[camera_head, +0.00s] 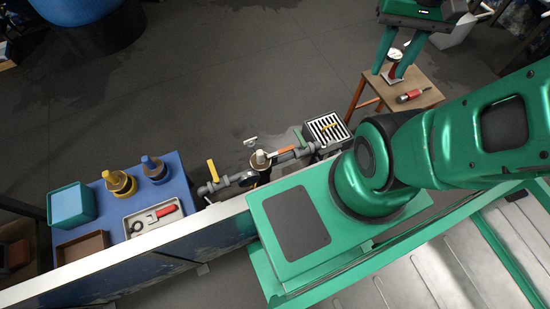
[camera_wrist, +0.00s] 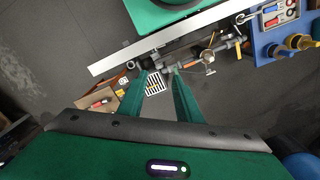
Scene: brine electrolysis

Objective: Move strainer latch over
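A box with a slatted black-and-white grate (camera_head: 322,122), possibly the strainer, sits at the right end of the grey pipe run (camera_head: 222,184). A small yellow piece (camera_head: 331,126) lies across the grate; I cannot tell whether it is the latch. An orange handle (camera_head: 283,150) lies along the pipe. My gripper (camera_head: 388,76) is open, above the small wooden stool, up and right of the grate. In the wrist view my gripper (camera_wrist: 157,72) has its fingers apart, with the grate (camera_wrist: 154,84) seen beyond and between them. Nothing appears held.
The wooden stool (camera_head: 424,97) carries a red-handled tool (camera_head: 412,96) and a red-and-white item (camera_head: 392,74) near my fingers. A blue table (camera_head: 185,190) at left holds a teal bin (camera_head: 71,206), a tool tray (camera_head: 151,215) and containers. A white-topped wall edge (camera_head: 150,243) runs in front. The floor behind the pipes is mostly clear.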

